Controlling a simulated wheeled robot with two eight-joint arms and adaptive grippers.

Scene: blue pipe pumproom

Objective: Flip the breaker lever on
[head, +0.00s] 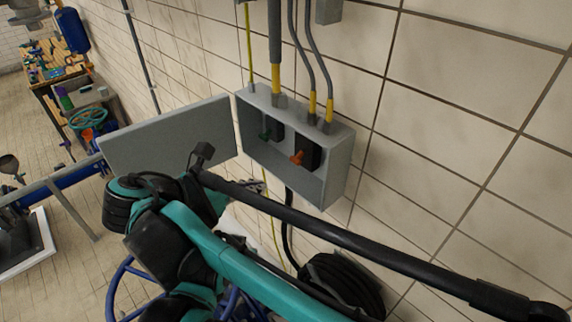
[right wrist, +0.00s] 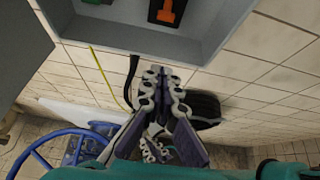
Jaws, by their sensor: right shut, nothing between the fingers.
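The grey breaker box (head: 335,180) is fixed to the tiled wall with its door (head: 165,137) swung open to the left. Inside are two black breakers, one with a green lever (head: 265,133) and one with an orange lever (head: 298,158). In the right wrist view the orange lever (right wrist: 167,12) is at the top edge, and the green lever is cut off there. My right gripper (right wrist: 161,80) is shut and empty, below the box opening and apart from both levers. In the head view my arm mostly hides this gripper (head: 254,186). My left gripper is not seen.
Conduits (head: 275,50) with yellow ends enter the box's top. A coiled black hose (head: 345,280) hangs on the wall below it. A blue handwheel (right wrist: 55,150) is at lower left in the wrist view. A cluttered workbench (head: 55,75) stands far left.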

